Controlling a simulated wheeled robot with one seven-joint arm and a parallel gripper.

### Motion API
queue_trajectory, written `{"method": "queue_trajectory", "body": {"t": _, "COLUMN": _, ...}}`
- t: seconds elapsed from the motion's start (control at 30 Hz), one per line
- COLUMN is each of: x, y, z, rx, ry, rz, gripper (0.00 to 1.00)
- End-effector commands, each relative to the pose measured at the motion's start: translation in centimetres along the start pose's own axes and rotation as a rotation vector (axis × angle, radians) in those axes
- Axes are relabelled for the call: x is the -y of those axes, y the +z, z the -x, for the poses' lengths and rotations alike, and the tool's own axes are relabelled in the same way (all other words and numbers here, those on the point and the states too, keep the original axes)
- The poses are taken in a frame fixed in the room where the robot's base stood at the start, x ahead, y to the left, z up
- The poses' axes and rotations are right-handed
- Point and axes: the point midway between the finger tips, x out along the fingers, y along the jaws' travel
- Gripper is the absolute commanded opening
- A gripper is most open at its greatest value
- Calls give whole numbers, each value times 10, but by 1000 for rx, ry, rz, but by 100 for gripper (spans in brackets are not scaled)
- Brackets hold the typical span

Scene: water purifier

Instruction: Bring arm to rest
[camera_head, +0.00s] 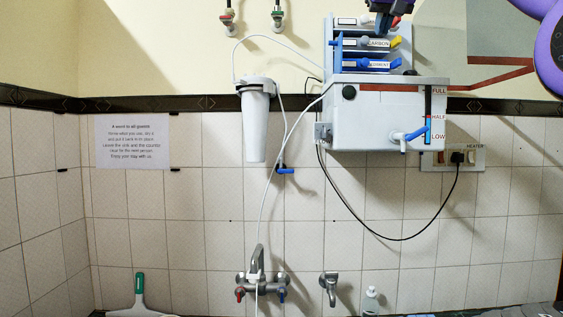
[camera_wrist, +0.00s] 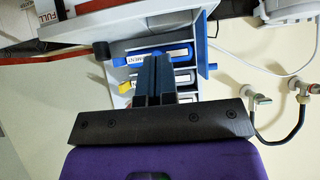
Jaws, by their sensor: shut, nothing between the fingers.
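My gripper (camera_head: 381,22) is at the top of the head view, in front of the upper part of the water purifier (camera_head: 375,125). In the wrist view my gripper (camera_wrist: 153,75) is shut and empty, its fingers together and pointing at the filter rack. I cannot tell whether the fingertips touch the rack.
A white filter housing (camera_head: 256,125) hangs left of the purifier, joined by thin hoses. A mixer tap (camera_head: 260,285) and a single tap (camera_head: 329,284) are below. A black cable runs to the wall socket (camera_head: 458,157).

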Motion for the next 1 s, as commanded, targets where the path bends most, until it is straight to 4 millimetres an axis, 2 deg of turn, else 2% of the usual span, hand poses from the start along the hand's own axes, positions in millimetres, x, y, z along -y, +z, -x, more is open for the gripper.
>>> {"method": "queue_trajectory", "body": {"t": 0.37, "x": -8, "y": 26, "z": 4, "rx": 36, "ry": 4, "rz": 11, "gripper": 0}}
{"method": "queue_trajectory", "body": {"t": 0.57, "x": -14, "y": 53, "z": 7, "rx": 69, "ry": 6, "rz": 17, "gripper": 0}}
{"method": "queue_trajectory", "body": {"t": 0.67, "x": -19, "y": 75, "z": 9, "rx": 92, "ry": 6, "rz": 21, "gripper": 0}}
{"method": "queue_trajectory", "body": {"t": 0.77, "x": -25, "y": 108, "z": 10, "rx": 123, "ry": 8, "rz": 26, "gripper": 0}}
{"method": "queue_trajectory", "body": {"t": 0.97, "x": -38, "y": 189, "z": 11, "rx": 189, "ry": 8, "rz": 30, "gripper": 0}}
{"method": "queue_trajectory", "body": {"t": 1.0, "x": -41, "y": 207, "z": 11, "rx": 203, "ry": 8, "rz": 30, "gripper": 0}}
